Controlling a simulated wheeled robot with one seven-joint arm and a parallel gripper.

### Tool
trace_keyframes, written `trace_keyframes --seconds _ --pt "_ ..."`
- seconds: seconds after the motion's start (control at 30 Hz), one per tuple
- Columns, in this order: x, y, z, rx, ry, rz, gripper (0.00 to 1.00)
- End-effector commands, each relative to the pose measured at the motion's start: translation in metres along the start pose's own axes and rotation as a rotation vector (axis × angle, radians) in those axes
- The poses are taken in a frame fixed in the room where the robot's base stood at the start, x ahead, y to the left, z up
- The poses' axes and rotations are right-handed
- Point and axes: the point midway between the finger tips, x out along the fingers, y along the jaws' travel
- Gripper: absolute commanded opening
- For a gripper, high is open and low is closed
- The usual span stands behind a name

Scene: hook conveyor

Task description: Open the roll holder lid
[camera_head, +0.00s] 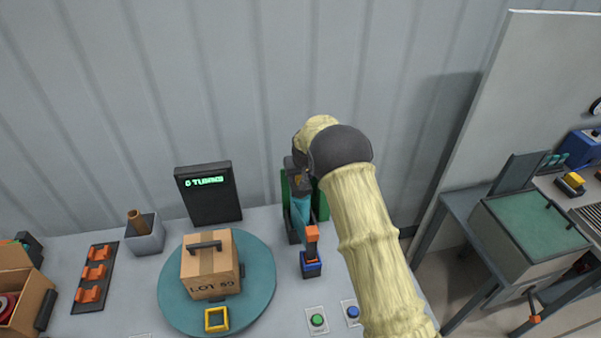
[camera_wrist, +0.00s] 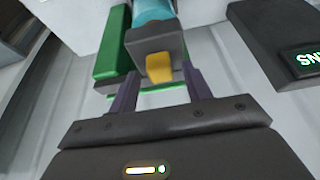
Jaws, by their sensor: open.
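A teal device with a green body (camera_head: 322,203) stands at the back of the worktable, in line with what looks like the roll holder. Its teal part (camera_head: 301,212) ends in an orange block (camera_head: 312,238). In the wrist view, the teal part (camera_wrist: 152,10) has a grey end block (camera_wrist: 150,42) with a yellow tab (camera_wrist: 159,68). My gripper (camera_wrist: 159,80) is open, its two fingers apart either side of the tab in the picture; contact is not clear. In the head view my arm hides part of the device. I cannot tell which part is the lid.
A carton (camera_head: 209,265) sits on a teal turntable (camera_head: 262,272) left of the device. A black display (camera_head: 208,205) stands behind it. A blue block (camera_head: 311,265) and green button (camera_head: 317,320) are in front of the device. A corrugated wall closes the back.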

Motion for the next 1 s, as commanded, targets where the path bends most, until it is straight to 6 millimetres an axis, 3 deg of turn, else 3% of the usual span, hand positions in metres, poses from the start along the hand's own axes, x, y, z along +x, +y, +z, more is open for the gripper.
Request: trace_keyframes --seconds 0.4,0.67,1.0 --pt "0.0093 -0.0001 0.0001 0.001 0.001 0.000 0.49" --pt "0.0091 -0.0002 0.0001 0.001 0.001 0.000 0.00" --pt "0.0090 0.0047 0.0022 -0.008 0.001 -0.004 0.00"
